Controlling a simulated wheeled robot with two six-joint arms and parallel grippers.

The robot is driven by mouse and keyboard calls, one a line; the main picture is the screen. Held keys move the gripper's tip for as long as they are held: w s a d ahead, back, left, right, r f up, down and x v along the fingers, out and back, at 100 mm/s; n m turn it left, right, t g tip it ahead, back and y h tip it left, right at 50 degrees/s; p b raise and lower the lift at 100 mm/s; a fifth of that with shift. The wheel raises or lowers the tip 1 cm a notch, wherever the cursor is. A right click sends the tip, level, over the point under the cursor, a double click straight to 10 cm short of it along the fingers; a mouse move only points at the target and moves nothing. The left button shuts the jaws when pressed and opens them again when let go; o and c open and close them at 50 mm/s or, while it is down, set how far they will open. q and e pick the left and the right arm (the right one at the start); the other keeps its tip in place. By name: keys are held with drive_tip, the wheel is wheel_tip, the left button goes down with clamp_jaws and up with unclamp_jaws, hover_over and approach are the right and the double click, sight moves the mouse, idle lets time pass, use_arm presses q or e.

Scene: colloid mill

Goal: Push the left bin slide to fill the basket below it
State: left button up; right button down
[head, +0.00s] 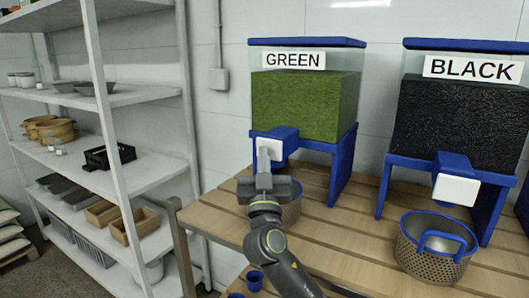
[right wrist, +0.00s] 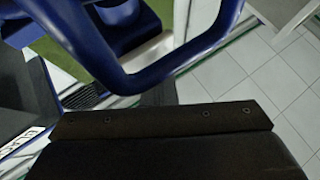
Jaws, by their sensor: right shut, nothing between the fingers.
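The left bin (head: 306,105), labelled GREEN, is clear with a blue lid and holds green granules. Its blue outlet housing with a white slide face (head: 270,148) sticks out at the front bottom. My right gripper (head: 264,165) is shut and empty, pointing up at the slide face and overlapping it; I cannot tell whether they touch. The metal basket (head: 291,213) stands below the outlet, mostly hidden behind my gripper, so its contents do not show. In the right wrist view a blue curved bar (right wrist: 165,75) crosses close to the gripper. My left gripper is not in view.
The BLACK bin (head: 460,118) with its white slide (head: 455,189) and a basket (head: 430,262) stand at the right of the slatted wooden table (head: 345,237). White shelving (head: 130,180) with trays is at the left. A small blue cup (head: 255,280) shows low down.

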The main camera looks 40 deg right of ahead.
drive_tip(key=shift+s+a+f, duration=0.1)
drive_tip(key=shift+s+a, duration=0.15)
drive_tip(key=shift+a, duration=0.35)
drive_tip(key=shift+s+a, duration=0.25)
drive_tip(key=shift+a, duration=0.35)
drive_tip(key=a, duration=0.1)
drive_tip(key=s+a, duration=0.1)
drive_tip(key=a, duration=0.1)
drive_tip(key=s+a+b, duration=0.1)
drive_tip(key=shift+a, duration=0.3)
idle(2.2)
drive_tip(key=a+m+p, duration=0.1)
drive_tip(key=m, duration=0.4)
drive_tip(key=s+a+m+y+p, duration=0.1)
drive_tip(key=m, duration=0.4)
drive_tip(key=a+m+p, duration=0.1)
drive_tip(key=m, duration=0.5)
drive_tip(key=shift+s+a+y, duration=0.25)
drive_tip(key=shift+s+y, duration=0.05)
drive_tip(key=shift+s, duration=0.05)
